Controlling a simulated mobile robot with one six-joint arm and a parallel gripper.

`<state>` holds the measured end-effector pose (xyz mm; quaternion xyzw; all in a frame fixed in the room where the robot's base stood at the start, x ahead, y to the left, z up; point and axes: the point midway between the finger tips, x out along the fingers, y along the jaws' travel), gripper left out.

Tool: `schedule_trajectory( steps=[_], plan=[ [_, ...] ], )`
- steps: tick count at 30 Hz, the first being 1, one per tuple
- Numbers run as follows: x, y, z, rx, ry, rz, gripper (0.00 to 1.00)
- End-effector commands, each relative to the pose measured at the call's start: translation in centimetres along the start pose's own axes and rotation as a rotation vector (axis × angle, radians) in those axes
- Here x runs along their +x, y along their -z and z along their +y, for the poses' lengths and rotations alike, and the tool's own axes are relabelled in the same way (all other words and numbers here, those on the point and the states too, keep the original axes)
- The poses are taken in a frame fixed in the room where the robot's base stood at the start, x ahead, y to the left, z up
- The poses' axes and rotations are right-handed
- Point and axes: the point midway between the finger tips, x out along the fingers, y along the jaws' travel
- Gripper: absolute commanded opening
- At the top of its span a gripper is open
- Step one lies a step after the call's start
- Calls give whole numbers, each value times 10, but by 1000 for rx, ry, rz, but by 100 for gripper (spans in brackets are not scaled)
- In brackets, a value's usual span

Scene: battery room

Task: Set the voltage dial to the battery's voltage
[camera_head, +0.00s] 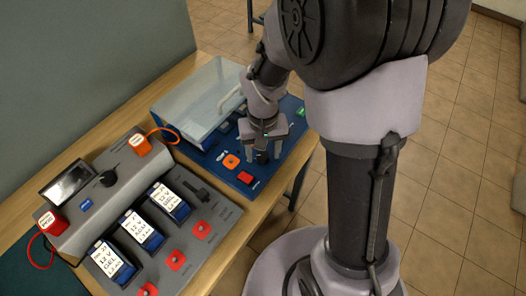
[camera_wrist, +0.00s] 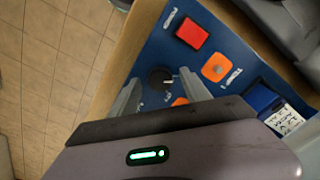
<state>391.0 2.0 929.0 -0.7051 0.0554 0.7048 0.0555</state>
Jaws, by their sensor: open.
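A small black dial (camera_wrist: 160,78) with a white pointer mark sits on the blue panel (camera_wrist: 148,62) in the wrist view; its scale is too small to read. In the head view the dial (camera_head: 262,157) shows just below my gripper (camera_head: 262,147). My gripper in the wrist view (camera_wrist: 161,88) is open, with one finger on each side of the dial; I cannot tell whether they touch it. A blue battery (camera_wrist: 262,97) with a white label lies at the right of the wrist view. Its label print is too small to read surely.
On the panel are a red button (camera_wrist: 192,34) and an orange terminal (camera_wrist: 216,68). A clear cover (camera_head: 200,95) stands behind. Tiled floor lies right of the bench.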

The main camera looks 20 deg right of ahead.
Motion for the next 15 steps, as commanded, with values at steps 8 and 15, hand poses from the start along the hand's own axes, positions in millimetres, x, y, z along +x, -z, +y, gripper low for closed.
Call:
schedule_trajectory(
  steps=[8, 15],
  plan=[
    [0, 0, 0, 0, 0, 0, 6],
    [0, 0, 0, 10, 0, 0, 0]
  ],
)
